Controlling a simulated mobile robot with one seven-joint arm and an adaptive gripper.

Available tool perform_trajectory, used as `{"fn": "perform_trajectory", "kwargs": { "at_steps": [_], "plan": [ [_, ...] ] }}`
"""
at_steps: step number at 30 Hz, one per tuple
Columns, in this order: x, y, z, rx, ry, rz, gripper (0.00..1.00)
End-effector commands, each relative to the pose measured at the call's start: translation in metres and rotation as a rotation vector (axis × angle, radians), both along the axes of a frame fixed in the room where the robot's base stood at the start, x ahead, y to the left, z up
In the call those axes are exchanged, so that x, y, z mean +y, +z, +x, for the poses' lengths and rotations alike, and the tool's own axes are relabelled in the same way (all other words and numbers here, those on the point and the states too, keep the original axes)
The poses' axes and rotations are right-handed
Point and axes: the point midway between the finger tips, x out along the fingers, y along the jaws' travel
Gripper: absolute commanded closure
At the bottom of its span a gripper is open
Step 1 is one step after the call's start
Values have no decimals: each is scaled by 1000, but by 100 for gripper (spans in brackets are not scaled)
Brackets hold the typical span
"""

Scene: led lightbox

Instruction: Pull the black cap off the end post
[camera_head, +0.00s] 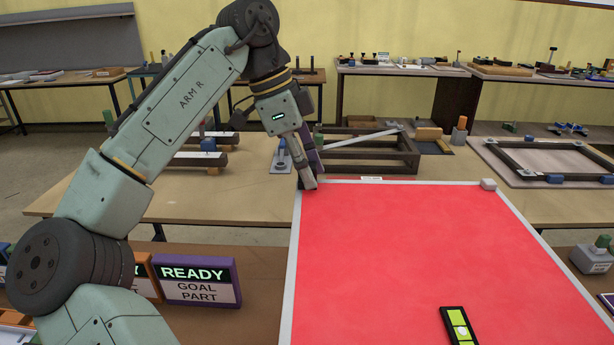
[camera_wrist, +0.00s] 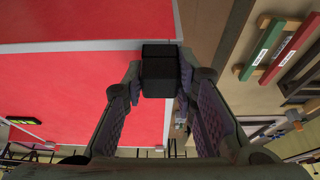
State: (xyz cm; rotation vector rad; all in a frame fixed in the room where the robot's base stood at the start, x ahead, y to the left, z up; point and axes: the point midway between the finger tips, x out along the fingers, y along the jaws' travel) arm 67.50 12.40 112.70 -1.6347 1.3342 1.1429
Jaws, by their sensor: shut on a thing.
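My gripper (camera_head: 309,184) is at the far left corner of the red lightbox panel (camera_head: 420,265). In the wrist view my gripper (camera_wrist: 160,82) has its two fingers closed on the sides of the black cap (camera_wrist: 160,70), a dark block over the pale frame's corner. The cap cannot be made out in the head view, where the fingers cover that spot. The end post is hidden, so I cannot tell whether the cap still sits on it.
A pale frame (camera_head: 292,290) edges the red panel. A light grey block (camera_head: 488,184) sits at its far right corner. A dark rack (camera_head: 370,155) stands just behind. The panel's middle is clear.

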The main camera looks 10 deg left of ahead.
Motion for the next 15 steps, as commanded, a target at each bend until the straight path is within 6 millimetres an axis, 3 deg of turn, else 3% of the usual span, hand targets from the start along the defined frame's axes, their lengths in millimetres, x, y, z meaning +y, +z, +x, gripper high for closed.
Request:
{"fn": "perform_trajectory", "kwargs": {
  "at_steps": [15],
  "plan": [
    [-1,12,0,-1,-1,-1,100]
  ]
}}
